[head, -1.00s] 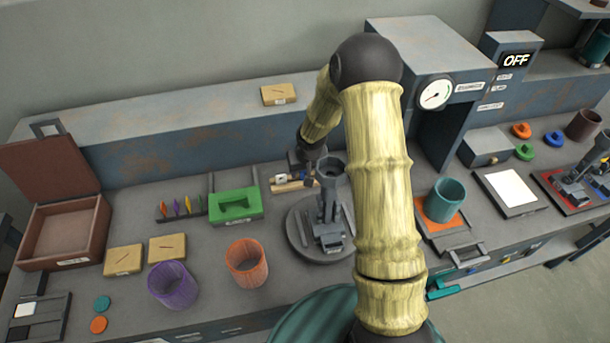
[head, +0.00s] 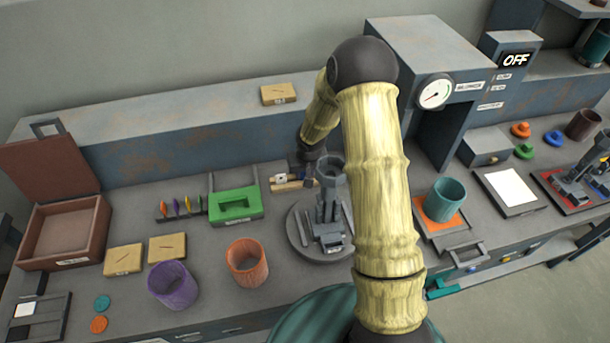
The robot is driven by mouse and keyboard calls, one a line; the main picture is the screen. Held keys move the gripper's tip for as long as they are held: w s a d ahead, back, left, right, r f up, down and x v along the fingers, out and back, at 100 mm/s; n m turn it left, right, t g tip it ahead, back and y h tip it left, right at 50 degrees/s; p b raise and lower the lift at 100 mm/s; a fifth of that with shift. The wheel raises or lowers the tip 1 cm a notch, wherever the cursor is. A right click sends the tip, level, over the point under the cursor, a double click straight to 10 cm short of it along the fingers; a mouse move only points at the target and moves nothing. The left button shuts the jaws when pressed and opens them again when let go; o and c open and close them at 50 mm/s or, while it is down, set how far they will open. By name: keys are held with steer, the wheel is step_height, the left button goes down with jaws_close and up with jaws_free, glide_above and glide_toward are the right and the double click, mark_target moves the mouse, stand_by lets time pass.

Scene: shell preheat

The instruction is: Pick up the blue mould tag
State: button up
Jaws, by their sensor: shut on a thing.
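My gripper (head: 305,172) is at the small wooden rack (head: 290,186) behind the round turntable, with the arm reaching over from the right. It is shut on a small blue piece, which I take for the blue mould tag (head: 307,177). Only a little blue shows at the jaws, and the rest is hidden. I cannot tell whether the tag is clear of the rack. A small white-faced piece (head: 280,178) sits on the rack's left part.
A grey turntable (head: 301,248) with an upright grey fixture (head: 329,205) stands just in front. A green mould (head: 235,206) is to the left. Purple (head: 173,285) and orange (head: 247,263) cups stand at the front. The grey oven (head: 437,105) is at the right.

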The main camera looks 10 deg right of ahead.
step_height(320, 180, up, 10)
stand_by(0.6)
stand_by(0.4)
